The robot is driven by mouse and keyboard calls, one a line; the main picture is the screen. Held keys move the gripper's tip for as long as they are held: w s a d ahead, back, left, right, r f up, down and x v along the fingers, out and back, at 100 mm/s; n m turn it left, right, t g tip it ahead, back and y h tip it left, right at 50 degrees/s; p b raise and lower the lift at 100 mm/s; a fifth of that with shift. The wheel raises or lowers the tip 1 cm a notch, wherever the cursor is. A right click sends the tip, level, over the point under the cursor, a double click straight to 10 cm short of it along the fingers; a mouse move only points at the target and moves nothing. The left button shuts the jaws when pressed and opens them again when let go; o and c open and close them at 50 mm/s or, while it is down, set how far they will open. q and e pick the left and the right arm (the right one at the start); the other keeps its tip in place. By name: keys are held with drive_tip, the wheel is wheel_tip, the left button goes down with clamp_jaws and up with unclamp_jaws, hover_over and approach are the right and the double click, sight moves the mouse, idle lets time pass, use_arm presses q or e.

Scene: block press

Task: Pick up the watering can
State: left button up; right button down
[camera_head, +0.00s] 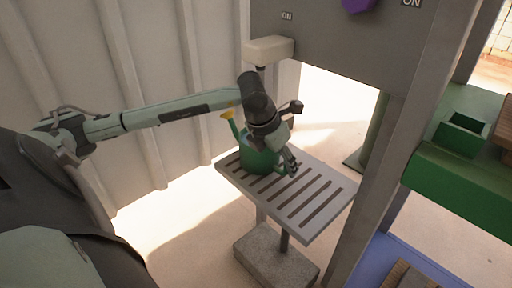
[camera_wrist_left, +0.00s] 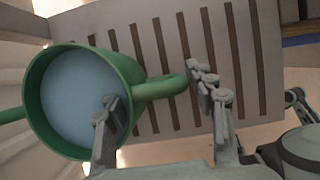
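A green watering can (camera_head: 255,160) with a yellow spout tip (camera_head: 228,115) stands upright on a slatted grey stand. In the left wrist view I look down into the can (camera_wrist_left: 38,100), whose inside shows pale blue. Its looped handle (camera_wrist_left: 168,87) points toward the right of that picture. My left gripper (camera_head: 289,162) is at the can's handle side; its fingers (camera_wrist_left: 157,108) are apart. One finger overlaps the can's opening and the other is beyond the handle, with the handle between them. Contact cannot be told. My right gripper is not in view.
The slatted stand (camera_head: 310,204) rests on a post above a concrete block (camera_head: 275,258). A grey press frame (camera_head: 400,140) rises close at the right, with a pale nozzle box (camera_head: 268,48) above the can. A corrugated wall (camera_head: 150,60) is behind. A green bench (camera_head: 460,185) is far right.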

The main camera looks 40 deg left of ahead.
use_arm(q)
clamp_jaws()
drive_tip(key=shift+r, duration=0.1)
